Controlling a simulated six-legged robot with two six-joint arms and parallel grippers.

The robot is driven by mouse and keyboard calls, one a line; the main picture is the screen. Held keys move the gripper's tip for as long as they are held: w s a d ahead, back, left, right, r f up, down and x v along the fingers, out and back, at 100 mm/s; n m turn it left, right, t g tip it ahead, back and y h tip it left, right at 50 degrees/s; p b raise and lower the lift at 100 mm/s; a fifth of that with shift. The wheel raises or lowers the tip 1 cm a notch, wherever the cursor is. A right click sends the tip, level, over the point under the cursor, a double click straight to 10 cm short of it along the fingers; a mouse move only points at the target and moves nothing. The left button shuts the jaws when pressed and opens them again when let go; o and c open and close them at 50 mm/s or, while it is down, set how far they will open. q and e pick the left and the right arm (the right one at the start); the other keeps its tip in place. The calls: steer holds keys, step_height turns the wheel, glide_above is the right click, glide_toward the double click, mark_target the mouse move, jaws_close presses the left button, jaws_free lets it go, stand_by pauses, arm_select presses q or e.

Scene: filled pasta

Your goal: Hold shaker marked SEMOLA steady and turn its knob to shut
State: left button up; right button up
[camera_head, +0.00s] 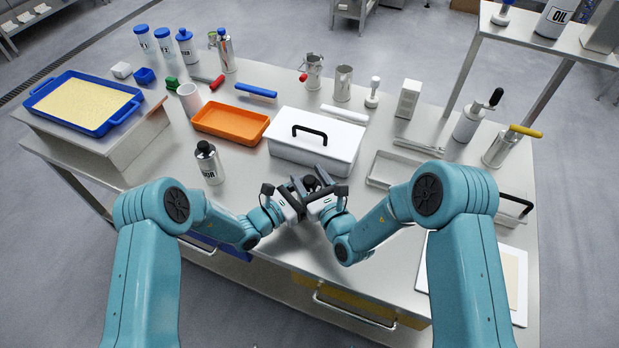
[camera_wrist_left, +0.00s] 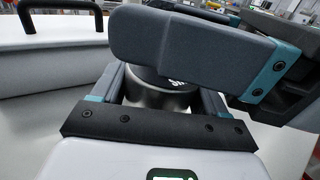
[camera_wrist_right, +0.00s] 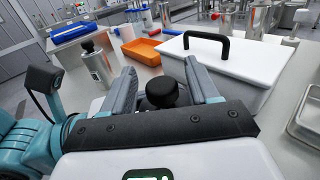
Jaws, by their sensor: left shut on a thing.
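A metal shaker with a black top stands at the table's front middle. Its steel body (camera_wrist_left: 160,100) shows between my left gripper's fingers in the left wrist view; its lettering cannot be read. My left gripper (camera_head: 292,202) is shut on this body. The round black knob (camera_wrist_right: 162,92) on top shows in the right wrist view. My right gripper (camera_head: 318,190) has its fingers apart, one on each side of the knob, with a thin gap visible. In the head view both grippers hide most of the shaker.
A white box with a black handle (camera_head: 316,152) stands just behind the grippers. Another black-capped shaker (camera_head: 208,165) stands to the left. An orange tray (camera_head: 230,123) lies behind it. A metal tray (camera_head: 400,166) is to the right. The table's front edge is close below.

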steer(key=v, duration=1.2)
